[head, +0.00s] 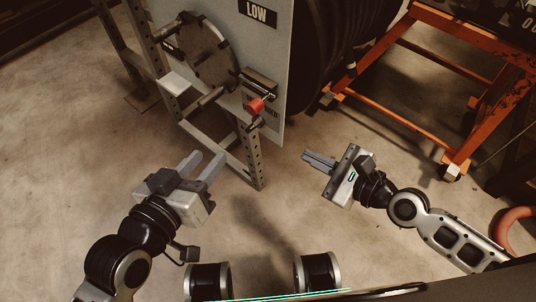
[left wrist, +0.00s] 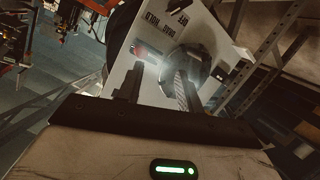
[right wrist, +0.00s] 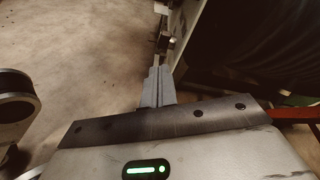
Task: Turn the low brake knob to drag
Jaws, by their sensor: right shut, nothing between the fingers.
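The low brake knob (head: 256,104) is a red piece on a dark bracket, low on the grey panel (head: 285,60) that carries a LOW sign (head: 257,13). In the left wrist view the red knob (left wrist: 141,51) shows beyond the fingers, next to a round disc. My left gripper (head: 205,158) is open and empty, below and to the left of the knob in the head view, apart from it. My right gripper (head: 306,160) is shut and empty, below and to the right of the knob.
A round disc (head: 205,55) with protruding handles is left of the knob. A perforated metal post (head: 253,160) stands below it. An orange wheeled frame (head: 400,115) stands at right and a dark hose reel (head: 335,45) behind the panel.

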